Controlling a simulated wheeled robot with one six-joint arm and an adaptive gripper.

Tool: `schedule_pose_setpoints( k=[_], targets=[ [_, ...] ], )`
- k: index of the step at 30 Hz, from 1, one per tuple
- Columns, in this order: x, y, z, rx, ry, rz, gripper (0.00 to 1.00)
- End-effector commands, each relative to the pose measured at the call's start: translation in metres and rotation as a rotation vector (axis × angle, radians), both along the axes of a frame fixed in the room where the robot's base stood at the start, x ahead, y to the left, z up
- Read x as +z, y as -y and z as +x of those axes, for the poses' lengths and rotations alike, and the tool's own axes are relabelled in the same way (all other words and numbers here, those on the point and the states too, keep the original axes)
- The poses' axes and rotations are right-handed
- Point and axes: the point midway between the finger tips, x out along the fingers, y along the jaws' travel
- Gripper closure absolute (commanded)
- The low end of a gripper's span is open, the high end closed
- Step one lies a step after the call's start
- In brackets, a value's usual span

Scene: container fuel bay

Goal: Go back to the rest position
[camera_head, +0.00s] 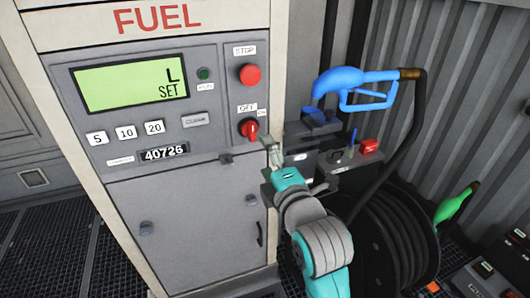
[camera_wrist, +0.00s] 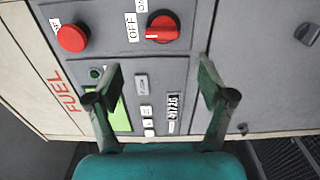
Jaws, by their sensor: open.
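My gripper (camera_head: 271,150) is in front of the fuel dispenser panel (camera_head: 180,190), to the lower right of the red rotary switch (camera_head: 249,130). In the wrist view, the fingers of my gripper (camera_wrist: 160,85) are apart with nothing between them. The red rotary switch (camera_wrist: 162,29) lies beyond the fingertips there, and its white mark points towards the OFF label. The red stop button (camera_wrist: 71,38) is at the upper left of that view. The display (camera_head: 133,85) is lit green and reads "L SET".
A blue nozzle (camera_head: 348,80) with a black hose sits right of the dispenser, above a black hose reel (camera_head: 395,240). A small grey ledge (camera_head: 345,160) with a red item is close to my arm. A green nozzle (camera_head: 456,203) is at the far right.

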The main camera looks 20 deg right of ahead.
Motion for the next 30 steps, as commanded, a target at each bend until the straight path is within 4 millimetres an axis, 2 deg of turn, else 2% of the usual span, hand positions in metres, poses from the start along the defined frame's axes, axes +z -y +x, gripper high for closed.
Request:
schedule_pose_setpoints(
  k=[11,14,17,20,30],
  targets=[
    [0.0,0.0,0.0,0.0,0.0,0.001,0.19],
    [-0.007,0.0,-0.002,0.0,-0.005,0.016,0.19],
    [-0.026,0.0,-0.008,0.001,-0.017,0.061,0.19],
    [-0.054,0.001,-0.02,0.0,-0.034,0.138,0.19],
    [-0.149,0.002,-0.084,-0.015,-0.087,0.449,0.19]
  ],
)
